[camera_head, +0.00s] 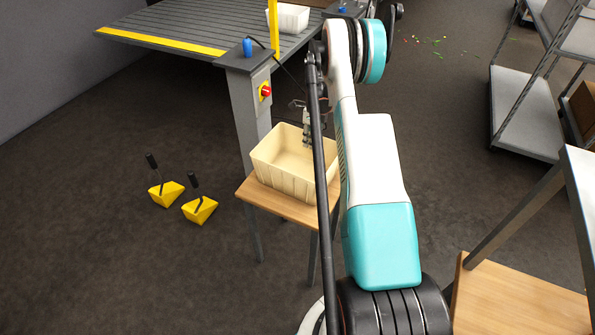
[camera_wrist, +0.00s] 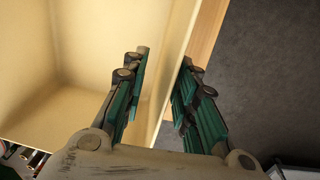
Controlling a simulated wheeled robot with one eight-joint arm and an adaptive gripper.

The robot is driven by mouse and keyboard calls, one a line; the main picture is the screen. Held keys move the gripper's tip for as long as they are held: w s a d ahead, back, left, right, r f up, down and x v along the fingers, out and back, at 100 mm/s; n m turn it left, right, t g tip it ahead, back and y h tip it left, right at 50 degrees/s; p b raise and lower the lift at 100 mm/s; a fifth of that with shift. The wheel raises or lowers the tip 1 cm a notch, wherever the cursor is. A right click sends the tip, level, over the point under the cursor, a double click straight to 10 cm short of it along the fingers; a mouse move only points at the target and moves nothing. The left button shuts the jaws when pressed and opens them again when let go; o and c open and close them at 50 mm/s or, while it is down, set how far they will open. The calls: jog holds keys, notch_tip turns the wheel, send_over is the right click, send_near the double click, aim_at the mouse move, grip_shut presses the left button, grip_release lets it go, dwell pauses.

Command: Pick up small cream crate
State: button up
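The small cream crate (camera_head: 272,178) stands upright on a small wooden-topped table, left of my arm in the head view. It looks empty, and its right part is partly hidden by my arm. My gripper (camera_head: 307,130) points down at the crate's far rim. In the wrist view, my gripper (camera_wrist: 164,68) is open, with its fingers on either side of one cream crate wall (camera_wrist: 181,50). One finger is over the inside and the other is outside. A gap shows between the inner finger and the wall; I cannot tell whether the outer finger touches it.
The wooden table (camera_head: 290,206) is barely larger than the crate. A grey post with a red button (camera_head: 265,91) stands close behind it. A slatted conveyor (camera_head: 170,28) holds a white crate (camera_head: 289,18). Two yellow wedges (camera_head: 166,194) lie on the floor at left. A shelf cart (camera_head: 522,110) stands right.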

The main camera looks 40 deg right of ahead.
aim_at(312, 151)
notch_tip(312, 151, down, 4)
jog(key=shift+d+f+b, duration=0.15)
jog(key=shift+f+b, duration=0.1)
jog(key=shift+b, duration=0.65)
jog(key=shift+r, duration=0.1)
grip_shut()
jog(key=shift+r, duration=0.15)
